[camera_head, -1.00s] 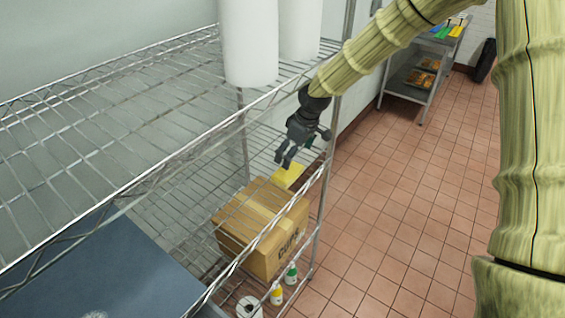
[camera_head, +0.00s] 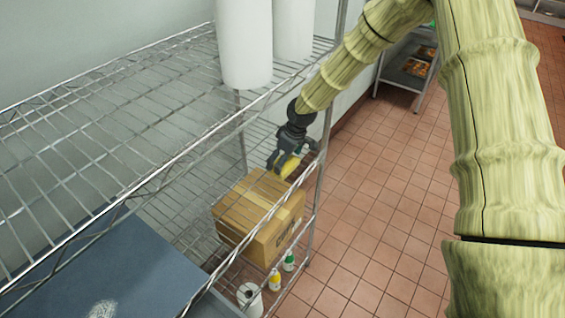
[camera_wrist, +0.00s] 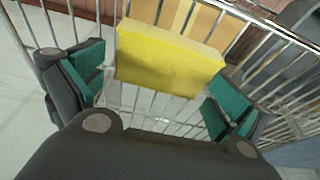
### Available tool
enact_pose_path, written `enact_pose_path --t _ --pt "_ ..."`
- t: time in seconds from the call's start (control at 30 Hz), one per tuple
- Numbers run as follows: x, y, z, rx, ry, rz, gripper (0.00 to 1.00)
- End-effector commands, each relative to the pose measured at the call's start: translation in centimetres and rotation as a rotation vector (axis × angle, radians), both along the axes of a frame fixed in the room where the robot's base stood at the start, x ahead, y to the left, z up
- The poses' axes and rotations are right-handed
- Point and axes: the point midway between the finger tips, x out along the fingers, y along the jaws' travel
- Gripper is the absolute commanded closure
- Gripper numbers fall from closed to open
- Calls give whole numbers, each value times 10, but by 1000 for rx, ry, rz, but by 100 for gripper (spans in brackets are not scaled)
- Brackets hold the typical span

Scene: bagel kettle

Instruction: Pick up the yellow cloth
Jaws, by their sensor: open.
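The yellow cloth (camera_wrist: 170,58) looks like a thick folded block. It lies on the wire shelf beside the cardboard box, and in the wrist view it sits ahead of and between my fingers. My gripper (camera_wrist: 155,95) is open, with one green-padded finger on each side and a gap between each pad and the cloth. I cannot tell how far above the shelf the fingertips are.
A cardboard box (camera_head: 258,217) stands on the same shelf, close to the cloth. The upper wire shelf (camera_head: 110,130) holds white cylinders (camera_head: 243,45) and lies left of my arm. Small bottles (camera_head: 274,280) and a white roll (camera_head: 249,298) stand lower down. Tiled floor (camera_head: 370,210) is open at right.

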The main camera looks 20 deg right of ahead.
Motion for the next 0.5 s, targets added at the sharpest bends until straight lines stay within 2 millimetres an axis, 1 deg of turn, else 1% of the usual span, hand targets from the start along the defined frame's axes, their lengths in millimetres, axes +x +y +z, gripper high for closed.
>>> enact_pose_path --t 0.03,0.1,0.4,0.47,0.5 --pt "-4 -1 -3 -3 4 1 0" --pt "-4 -1 -5 -2 2 2 0" --pt "4 0 -13 -2 9 1 0" --pt "5 0 -13 -2 9 1 11" --pt "5 0 -13 -2 9 1 18"
